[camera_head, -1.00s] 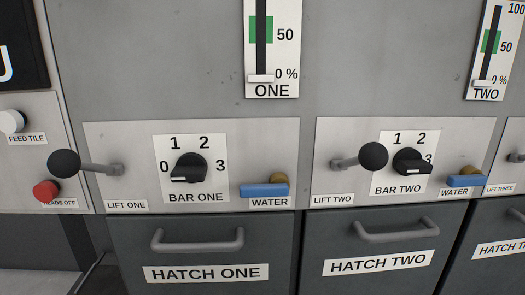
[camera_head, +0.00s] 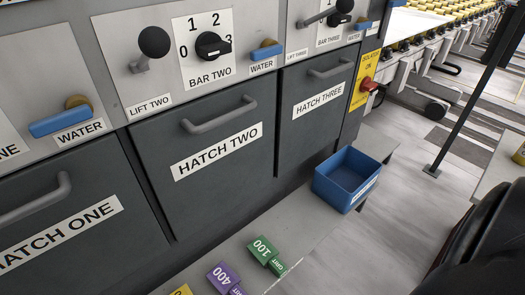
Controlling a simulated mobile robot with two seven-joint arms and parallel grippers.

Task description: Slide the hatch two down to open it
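Hatch two (camera_head: 220,190) is a dark grey panel in the middle of the head view, with a white "HATCH TWO" label (camera_head: 217,151). Its grey bar handle (camera_head: 219,115) runs along the upper part of the panel. The panel's top edge sits right under the control plate, and no opening shows above it. Neither of my grippers is in view. A black part at the right edge looks like my own arm, but no fingertips show there.
Hatch one (camera_head: 65,235) is left of hatch two and hatch three (camera_head: 315,110) is right. The lift two lever (camera_head: 153,45) is above. A blue bin (camera_head: 347,179), a green block (camera_head: 266,252) and a purple block (camera_head: 223,277) rest on the ledge below.

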